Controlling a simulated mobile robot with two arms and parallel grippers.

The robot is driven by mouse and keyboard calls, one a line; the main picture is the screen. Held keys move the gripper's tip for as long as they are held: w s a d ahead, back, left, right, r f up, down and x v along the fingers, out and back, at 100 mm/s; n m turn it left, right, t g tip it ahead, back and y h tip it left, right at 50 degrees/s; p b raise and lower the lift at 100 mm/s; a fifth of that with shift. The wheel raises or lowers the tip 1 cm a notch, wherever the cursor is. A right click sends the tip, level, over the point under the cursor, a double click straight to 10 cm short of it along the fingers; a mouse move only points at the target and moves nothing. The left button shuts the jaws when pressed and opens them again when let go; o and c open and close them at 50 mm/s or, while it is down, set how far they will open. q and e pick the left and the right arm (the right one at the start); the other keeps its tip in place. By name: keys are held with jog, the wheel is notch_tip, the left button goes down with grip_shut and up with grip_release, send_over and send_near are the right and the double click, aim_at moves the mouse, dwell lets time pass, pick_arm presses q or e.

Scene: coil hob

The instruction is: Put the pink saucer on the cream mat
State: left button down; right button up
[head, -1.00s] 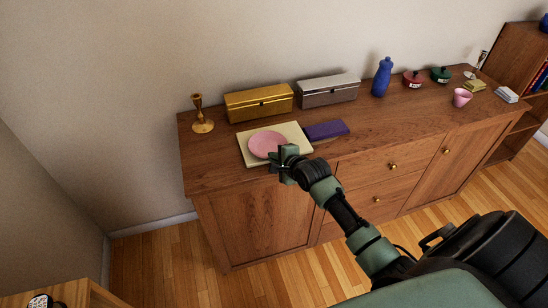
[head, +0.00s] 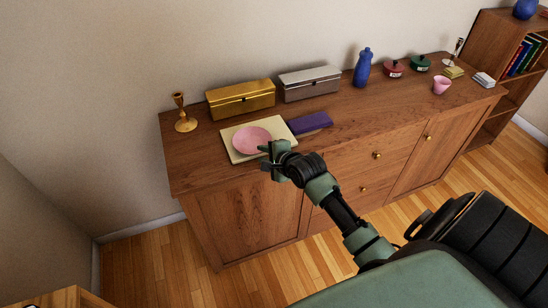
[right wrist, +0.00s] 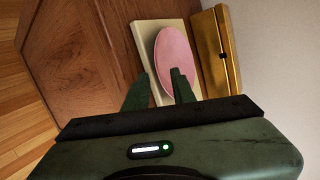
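The pink saucer (head: 251,141) lies on the cream mat (head: 284,131), near the left of the sideboard top. My right gripper (head: 265,156) is at the saucer's front right, over the mat's front edge. In the right wrist view its two fingers (right wrist: 158,82) stand apart; one overlaps the saucer's near part and the other is beside it. I cannot tell whether a finger touches the saucer. My left gripper is not in view.
A gold box (head: 241,98) and a silver box (head: 310,83) stand behind the mat. A purple book-like block (head: 310,123) lies right of it, and a brass candlestick (head: 183,114) stands at left. A blue bottle (head: 362,68) stands further right. The wooden top (head: 380,110) is clear mid-right.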

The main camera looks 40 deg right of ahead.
jog(key=v, duration=0.8)
jog(key=s+a+f+n+g, duration=0.15)
jog(key=s+f+n, duration=0.3)
jog(key=f, duration=0.65)
jog(key=s+a+f+n+g, duration=0.1)
jog(key=s+f+n+g, duration=0.3)
jog(key=f, duration=0.7)
jog(key=s+a+f+n, duration=0.2)
jog(key=s+f, duration=0.4)
jog(key=f, duration=0.5)
jog(key=s+a+f+n+g, duration=0.1)
jog(key=s+f+n, duration=0.3)
jog(key=s, duration=0.5)
jog(key=s+a+f+n+g, duration=0.2)
jog(key=s+f+n, duration=0.3)
jog(key=s, duration=0.5)
jog(key=s+a+f+n+g, duration=0.2)
jog(key=s+a+f+n, duration=0.1)
jog(key=s+f, duration=0.4)
jog(key=s+n, duration=0.1)
jog(key=s, duration=0.1)
jog(key=shift+s+a, duration=0.25)
jog(key=shift+s, duration=0.15)
jog(key=shift+s, duration=0.15)
